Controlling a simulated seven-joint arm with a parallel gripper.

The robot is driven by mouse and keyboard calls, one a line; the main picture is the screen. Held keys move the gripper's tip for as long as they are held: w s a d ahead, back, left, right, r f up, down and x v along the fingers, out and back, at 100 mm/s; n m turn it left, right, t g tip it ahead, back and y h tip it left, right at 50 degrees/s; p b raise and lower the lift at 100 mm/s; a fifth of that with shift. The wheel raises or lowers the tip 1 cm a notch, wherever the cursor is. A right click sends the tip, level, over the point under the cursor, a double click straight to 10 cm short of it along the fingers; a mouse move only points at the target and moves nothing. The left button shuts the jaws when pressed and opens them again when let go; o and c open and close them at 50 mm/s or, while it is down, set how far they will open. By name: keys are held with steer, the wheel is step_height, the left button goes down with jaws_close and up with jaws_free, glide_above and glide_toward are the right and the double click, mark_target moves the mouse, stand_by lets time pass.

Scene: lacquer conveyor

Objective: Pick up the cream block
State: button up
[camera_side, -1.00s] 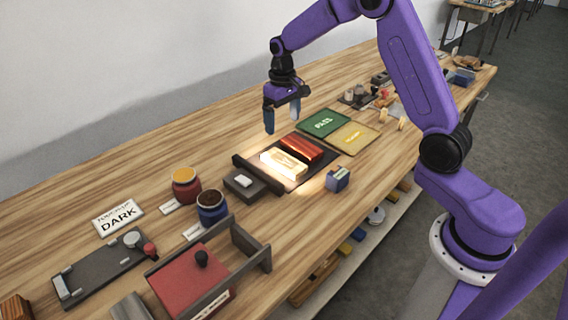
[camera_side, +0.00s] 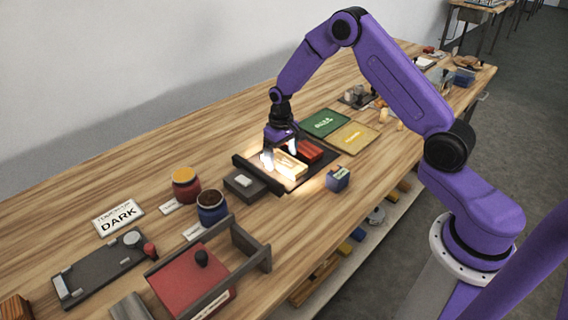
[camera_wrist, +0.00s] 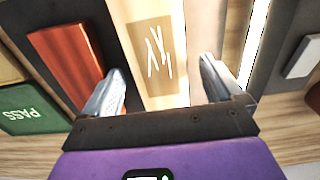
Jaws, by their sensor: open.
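The cream block (camera_side: 291,167) lies on a dark pad (camera_side: 291,191), brightly lit, beside a red-brown block (camera_side: 309,151). In the wrist view the cream block (camera_wrist: 148,14) carries a tan patch with white scratch-like marks. My gripper (camera_side: 280,156) is low over the block's far end, with a finger on each side of it. In the wrist view my open gripper (camera_wrist: 160,84) straddles the block, with visible gaps at both fingers. The red-brown block (camera_wrist: 66,58) lies just outside the left finger. Whether the fingertips touch the pad is unclear.
A dark bar and a box with a white button (camera_side: 243,181) stand left of the pad. A small blue box (camera_side: 338,179) stands at its right. Green (camera_side: 325,122) and yellow (camera_side: 354,137) trays lie behind. Two jars (camera_side: 211,206) stand further left.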

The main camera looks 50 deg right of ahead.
steer(key=shift+f, duration=0.15)
steer(key=c, duration=1.2)
